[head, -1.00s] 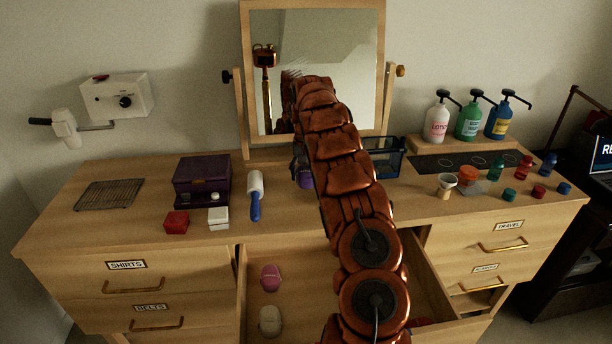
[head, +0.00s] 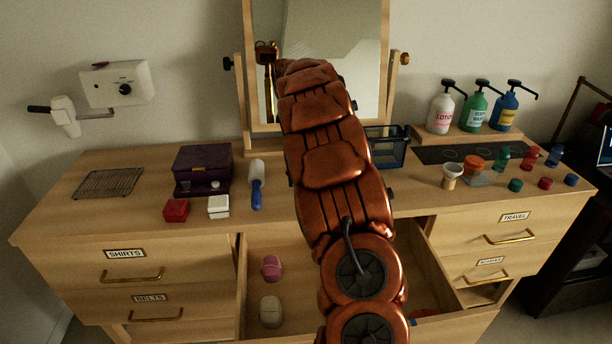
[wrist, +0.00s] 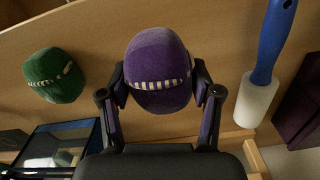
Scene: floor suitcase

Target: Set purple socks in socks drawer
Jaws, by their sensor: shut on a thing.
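The purple socks (wrist: 157,58) are a rolled ball with a white-checked band, in the wrist view. My gripper (wrist: 159,88) is shut on them, one finger on each side. In the head view my arm hides both the gripper and the purple socks. The open middle drawer (head: 440,268) holds a pink rolled pair (head: 271,268) and a whitish rolled pair (head: 270,312) on its left side. My arm covers much of its middle, and its label is not visible. A green rolled pair (wrist: 54,76) lies on the wood in the wrist view.
A lint roller (head: 257,184) and purple box (head: 202,170) stand left of my arm. Pump bottles (head: 473,112) and small jars (head: 515,185) are farther right.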

